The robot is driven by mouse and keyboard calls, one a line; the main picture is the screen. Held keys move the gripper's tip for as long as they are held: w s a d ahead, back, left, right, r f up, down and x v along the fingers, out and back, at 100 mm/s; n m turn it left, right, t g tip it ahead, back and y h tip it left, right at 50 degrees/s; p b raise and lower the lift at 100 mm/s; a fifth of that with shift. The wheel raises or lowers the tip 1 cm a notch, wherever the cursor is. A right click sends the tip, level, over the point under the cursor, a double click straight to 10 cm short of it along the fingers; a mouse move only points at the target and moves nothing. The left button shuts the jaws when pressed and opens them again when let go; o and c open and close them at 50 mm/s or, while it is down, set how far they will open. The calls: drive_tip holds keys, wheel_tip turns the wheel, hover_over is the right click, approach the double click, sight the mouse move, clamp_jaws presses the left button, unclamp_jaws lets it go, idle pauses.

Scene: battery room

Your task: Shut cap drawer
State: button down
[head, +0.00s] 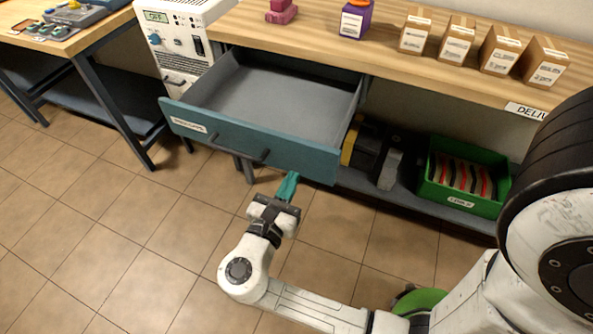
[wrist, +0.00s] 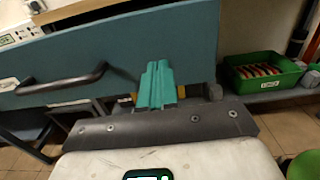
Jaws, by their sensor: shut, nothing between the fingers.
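The cap drawer (head: 205,129) is pulled far out from under the wooden bench, and its grey inside looks empty. Its teal front carries a small label at the left and a dark bar handle (head: 238,149). In the wrist view the teal front (wrist: 140,48) fills the upper middle, with the handle (wrist: 62,82) at the left. My gripper (head: 288,186) is in front of and below the drawer front, right of the handle. Its teal fingers (wrist: 157,85) are shut and empty, pointing at the front. I cannot tell whether they touch it.
The wooden bench (head: 390,50) holds several small boxes. A green bin (head: 455,203) with red and dark items stands on the shelf below, right of the drawer. A white instrument (head: 185,40) stands left of the drawer. The tiled floor (head: 130,240) before it is clear.

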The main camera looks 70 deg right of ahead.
sight(302, 161)
drive_tip(key=shift+d, duration=1.75)
drive_tip(key=shift+d+r, duration=0.1)
drive_tip(key=shift+d, duration=0.15)
drive_tip(key=d, duration=1.8)
drive_tip(key=w+d, duration=0.1)
drive_tip(key=d, duration=0.9)
drive_tip(key=shift+p, duration=0.35)
drive_tip(key=shift+d, duration=0.25)
drive_tip(key=shift+w, duration=0.1)
drive_tip(key=shift+d, duration=0.1)
